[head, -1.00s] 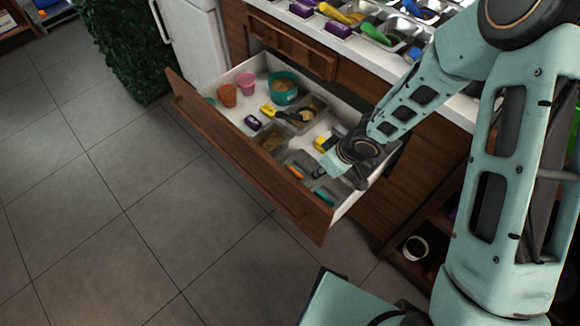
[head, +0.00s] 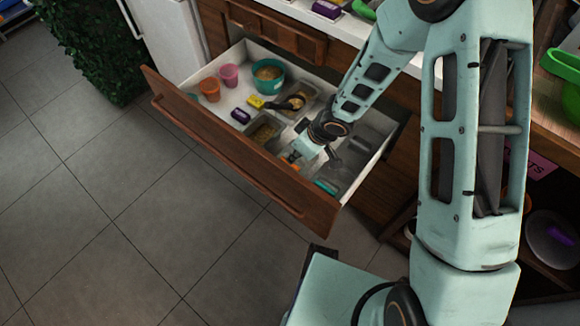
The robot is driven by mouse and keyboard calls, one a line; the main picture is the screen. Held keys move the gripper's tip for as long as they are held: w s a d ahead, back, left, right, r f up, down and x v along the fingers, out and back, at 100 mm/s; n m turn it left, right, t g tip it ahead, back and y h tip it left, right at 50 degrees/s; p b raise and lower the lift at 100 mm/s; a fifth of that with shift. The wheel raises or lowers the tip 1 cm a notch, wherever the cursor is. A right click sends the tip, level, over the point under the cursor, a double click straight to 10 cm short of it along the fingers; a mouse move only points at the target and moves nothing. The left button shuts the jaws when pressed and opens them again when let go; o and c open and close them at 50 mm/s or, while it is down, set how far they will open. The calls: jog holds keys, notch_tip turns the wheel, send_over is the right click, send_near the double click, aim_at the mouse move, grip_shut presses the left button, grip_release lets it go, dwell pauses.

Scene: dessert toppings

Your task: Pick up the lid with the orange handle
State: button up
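The orange handle of the lid (head: 291,158) shows as a small patch in the open drawer, near the drawer's front wall. Most of that lid is hidden by my gripper (head: 296,156). My gripper points down and reaches to the orange handle, at or just above it. Its fingers are too small and too covered to tell whether they are open, shut or touching the handle. A lid with a teal handle (head: 326,186) lies to the right of it in the same drawer.
The drawer (head: 225,143) has a raised brown front and white side walls. It holds orange (head: 210,89) and pink (head: 229,75) cups, a teal bowl (head: 267,76), metal trays, a yellow block (head: 255,101) and a purple block (head: 241,115). The counter (head: 300,22) overhangs behind.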

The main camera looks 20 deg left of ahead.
aim_at(293, 165)
jog(key=b+x, duration=0.2)
jog(key=x, duration=0.1)
jog(key=b+x, duration=0.1)
jog(key=x, duration=0.1)
jog(key=shift+s+d+f, duration=0.1)
jog(key=shift+d+f, duration=0.25)
jog(key=shift+f, duration=0.05)
jog(key=shift+a+f, duration=0.15)
jog(key=shift+f, duration=0.2)
jog(key=shift+r, duration=0.1)
grip_shut()
